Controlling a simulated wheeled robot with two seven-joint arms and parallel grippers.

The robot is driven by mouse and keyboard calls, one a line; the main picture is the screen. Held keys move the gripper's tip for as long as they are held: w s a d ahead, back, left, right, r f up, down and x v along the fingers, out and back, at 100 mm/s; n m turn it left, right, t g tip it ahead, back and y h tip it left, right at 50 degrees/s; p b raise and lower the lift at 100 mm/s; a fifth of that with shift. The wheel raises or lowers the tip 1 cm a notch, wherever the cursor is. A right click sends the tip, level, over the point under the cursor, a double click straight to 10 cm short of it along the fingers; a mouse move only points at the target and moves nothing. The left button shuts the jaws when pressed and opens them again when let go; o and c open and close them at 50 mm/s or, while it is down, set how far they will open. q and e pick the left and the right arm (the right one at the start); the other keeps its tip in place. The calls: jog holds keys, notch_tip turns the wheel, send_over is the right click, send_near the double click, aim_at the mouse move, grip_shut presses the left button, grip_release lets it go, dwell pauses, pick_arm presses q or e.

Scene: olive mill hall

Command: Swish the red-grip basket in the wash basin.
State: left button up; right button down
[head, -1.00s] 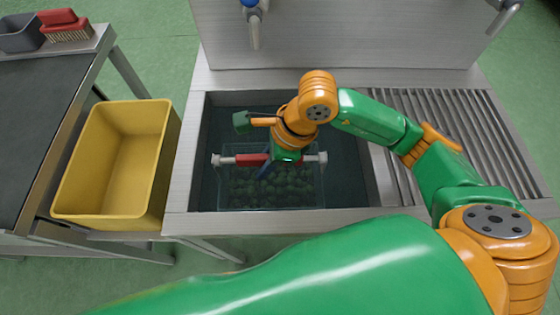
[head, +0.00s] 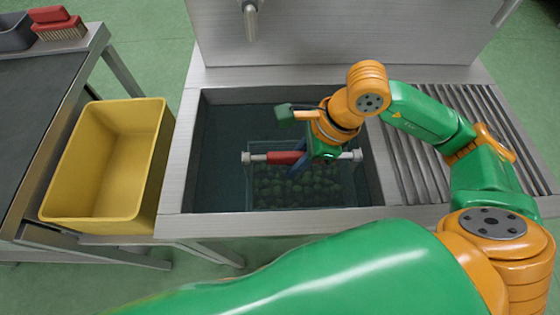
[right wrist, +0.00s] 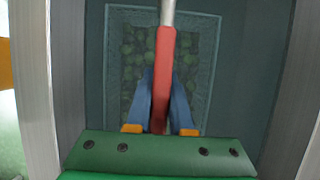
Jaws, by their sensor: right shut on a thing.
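The basket (head: 262,200) sits down in the wash basin (head: 222,150), holding several dark green olives (head: 300,186). Its bar handle carries a red grip (head: 284,158) with pale ends. My right gripper (head: 300,170) is shut on the red grip from above; the right wrist view shows its blue fingers (right wrist: 161,110) on either side of the grip. The basket is toward the basin's right side, with dark water around it. In the right wrist view the basket (right wrist: 209,75) lies below the fingers. My left gripper is not in view.
A yellow tub (head: 80,195) stands left of the basin. A dark-topped table (head: 40,110) with a red brush (head: 58,28) and a grey container (head: 14,32) is at the far left. A ribbed drainboard (head: 420,175) lies right of the basin. A tap (head: 250,22) hangs behind.

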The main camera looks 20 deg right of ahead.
aim_at(275, 164)
jog(key=shift+d, duration=0.15)
jog(key=a, duration=0.2)
jog(key=w+a, duration=0.1)
jog(key=a, duration=0.2)
jog(key=w+a, duration=0.1)
jog(key=a, duration=0.1)
jog(key=shift+w+a, duration=0.1)
jog(key=shift+a, duration=0.3)
jog(key=shift+s+d+b, duration=0.2)
jog(key=shift+d+b, duration=0.2)
jog(key=shift+d, duration=0.3)
jog(key=shift+s+d+b, duration=0.15)
jog(key=shift+d+b, duration=0.2)
jog(key=shift+d, duration=0.3)
jog(key=shift+s+d, duration=0.2)
jog(key=shift+d, duration=0.45)
notch_tip(275, 164, up, 21)
jog(key=p, duration=2)
jog(key=shift+p, duration=0.35)
